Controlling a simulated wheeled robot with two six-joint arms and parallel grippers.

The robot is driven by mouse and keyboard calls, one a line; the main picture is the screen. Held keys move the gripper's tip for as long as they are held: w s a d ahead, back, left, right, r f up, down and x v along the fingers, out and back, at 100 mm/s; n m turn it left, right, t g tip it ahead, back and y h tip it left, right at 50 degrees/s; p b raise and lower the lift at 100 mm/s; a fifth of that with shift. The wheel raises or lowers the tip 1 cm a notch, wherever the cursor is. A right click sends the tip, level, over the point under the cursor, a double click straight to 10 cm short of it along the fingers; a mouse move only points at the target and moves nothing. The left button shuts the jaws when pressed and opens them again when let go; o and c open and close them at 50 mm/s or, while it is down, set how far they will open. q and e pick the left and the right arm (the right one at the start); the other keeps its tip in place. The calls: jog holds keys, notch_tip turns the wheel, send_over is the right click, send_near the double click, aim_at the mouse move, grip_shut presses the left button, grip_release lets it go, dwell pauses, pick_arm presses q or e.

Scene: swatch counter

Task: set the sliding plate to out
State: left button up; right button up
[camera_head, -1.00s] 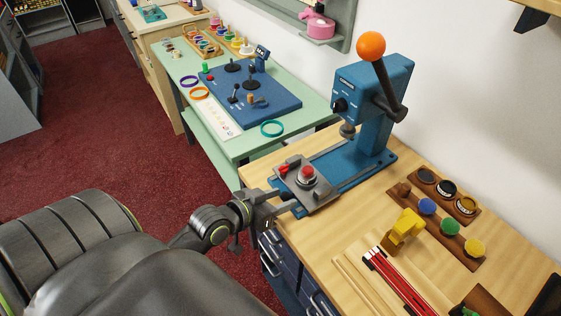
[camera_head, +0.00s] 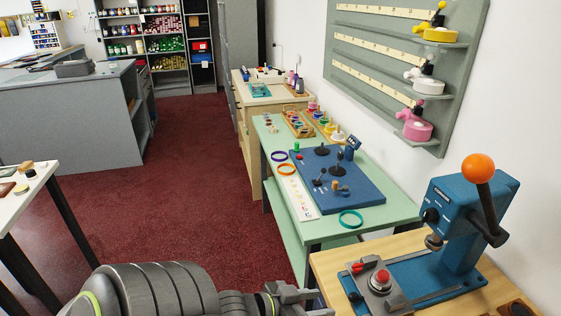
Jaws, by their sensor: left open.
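The blue press (camera_head: 455,235) with an orange-knobbed lever stands on the wooden counter at the lower right. Its grey sliding plate (camera_head: 399,304) lies at the near left end of the blue base, away from the press column. The plate carries a red-topped round piece (camera_head: 381,278) and a small red lever (camera_head: 358,267). My left gripper (camera_head: 322,302) is open and empty at the bottom edge, left of the plate, with a gap between them. The plate's near edge is cut off by the frame. My right gripper is not in view.
A green table (camera_head: 385,212) with a blue control panel (camera_head: 337,180) stands behind the counter. Red carpet (camera_head: 190,190) lies open at the left, and a white table (camera_head: 22,195) stands at the left edge.

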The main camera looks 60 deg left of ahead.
pick_arm(q)
jog(key=p+v, duration=0.3)
jog(key=v, duration=0.5)
jog(key=shift+s, duration=0.25)
jog(key=shift+a, duration=0.1)
